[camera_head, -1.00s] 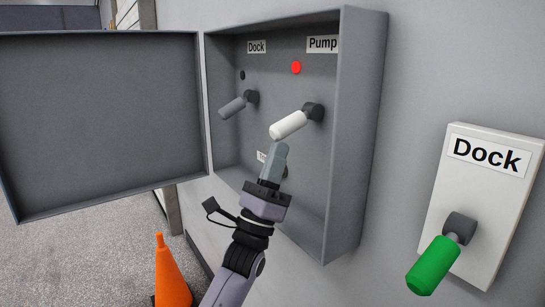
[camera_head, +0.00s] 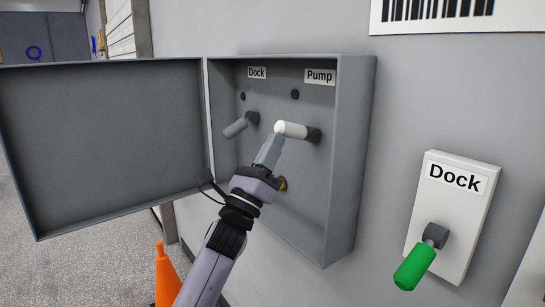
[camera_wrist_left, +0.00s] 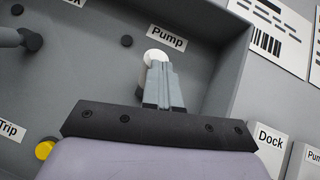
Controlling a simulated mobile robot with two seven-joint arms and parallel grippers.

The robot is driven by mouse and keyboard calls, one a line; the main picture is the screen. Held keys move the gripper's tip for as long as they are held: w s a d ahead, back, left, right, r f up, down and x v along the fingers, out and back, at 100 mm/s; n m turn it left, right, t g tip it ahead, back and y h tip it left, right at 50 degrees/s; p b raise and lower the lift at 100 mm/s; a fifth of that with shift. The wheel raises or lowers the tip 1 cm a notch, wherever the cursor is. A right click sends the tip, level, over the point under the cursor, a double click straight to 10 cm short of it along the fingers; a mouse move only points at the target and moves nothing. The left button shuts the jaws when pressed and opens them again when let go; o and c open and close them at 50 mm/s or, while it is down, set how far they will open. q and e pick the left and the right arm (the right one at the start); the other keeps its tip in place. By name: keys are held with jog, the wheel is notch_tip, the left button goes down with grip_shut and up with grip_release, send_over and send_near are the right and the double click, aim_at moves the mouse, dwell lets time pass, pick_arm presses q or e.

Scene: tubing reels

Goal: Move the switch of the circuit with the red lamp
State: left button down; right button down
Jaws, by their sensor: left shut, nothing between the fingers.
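In the head view the open grey box holds a white-handled switch (camera_head: 293,130) under the Pump label (camera_head: 320,77). The lamp (camera_head: 295,94) above it is dark. The white handle points left, its tip tilted slightly up. My left gripper (camera_head: 271,149) is shut and empty, its fingertips just below the handle's tip, seemingly against it. In the left wrist view the fingertips (camera_wrist_left: 162,82) overlap the white handle (camera_wrist_left: 154,57) and hide most of it. The grey-handled switch (camera_head: 237,126) under the Dock label (camera_head: 257,73) has a dark lamp (camera_head: 243,96). My right gripper is not in view.
The box door (camera_head: 105,145) hangs open on the left. A yellow button (camera_wrist_left: 45,149) with a Trip label (camera_wrist_left: 8,131) sits low in the box. A green-handled Dock switch (camera_head: 414,267) is on the wall at right. An orange cone (camera_head: 166,275) stands below.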

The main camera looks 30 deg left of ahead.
pick_arm(q)
jog(key=shift+r, duration=1)
jog(key=b+v, duration=0.2)
jog(key=v, duration=0.5)
jog(key=shift+f, duration=0.3)
